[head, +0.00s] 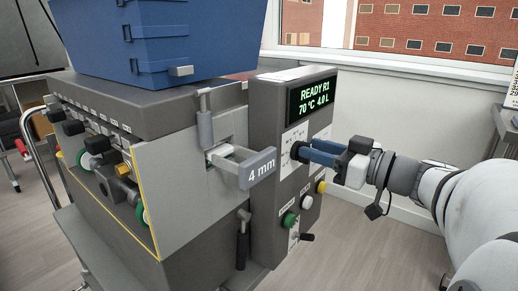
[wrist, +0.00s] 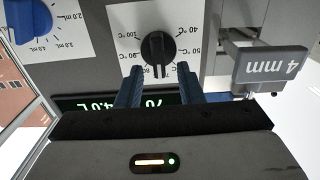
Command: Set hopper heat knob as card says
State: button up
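The black heat knob (wrist: 157,48) sits on a white dial label (wrist: 125,22) with temperature marks in °C, upside down in the wrist view. In the head view my gripper (head: 308,150) reaches the knob (head: 296,150) from the right and partly hides the dial. The display (head: 311,98) reads "READY R1", "70 °C 4.0 L". I cannot make out a card with a heat setting.
A grey "4 mm" tag (head: 258,168) juts out left of the knob. A blue volume knob (wrist: 28,20) is beside the dial in the wrist view. Green (head: 289,220), white (head: 306,202) and yellow (head: 321,187) buttons sit below. A blue hopper (head: 135,40) stands on top.

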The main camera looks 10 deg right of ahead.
jog(key=shift+a, duration=0.1)
jog(key=shift+c, duration=0.3)
grip_shut()
jog(key=shift+w, duration=0.1)
jog(key=shift+w+d+f+m+p, duration=0.3)
jog(key=shift+m+p, duration=0.8)
jog(key=shift+m, duration=2.9)
jog(key=shift+d+f+m+p, duration=0.1)
jog(key=shift+f+m+p, duration=0.65)
jog(key=shift+m, duration=3.25)
jog(key=shift+w+d+f+m+p, duration=0.15)
jog(key=shift+m+p, duration=1.25)
jog(key=shift+m, duration=2.6)
